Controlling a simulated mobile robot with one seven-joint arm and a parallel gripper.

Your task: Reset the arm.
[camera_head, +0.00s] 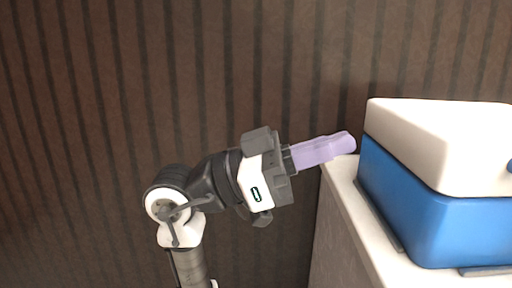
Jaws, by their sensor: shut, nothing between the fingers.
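My gripper (350,142) is at the middle right of the head view, at the end of my raised, bent arm. Its pale purple fingers are together, with nothing seen between them. They point right and slightly up. In the picture the fingertips lie just left of a blue and white box and over the back corner of the counter. I cannot tell how far apart they are in depth.
The blue box (434,206) with a white lid (445,145) stands on a pale counter (350,225) at the right. A brown ribbed wall (130,90) fills the background. The space left of my arm looks clear.

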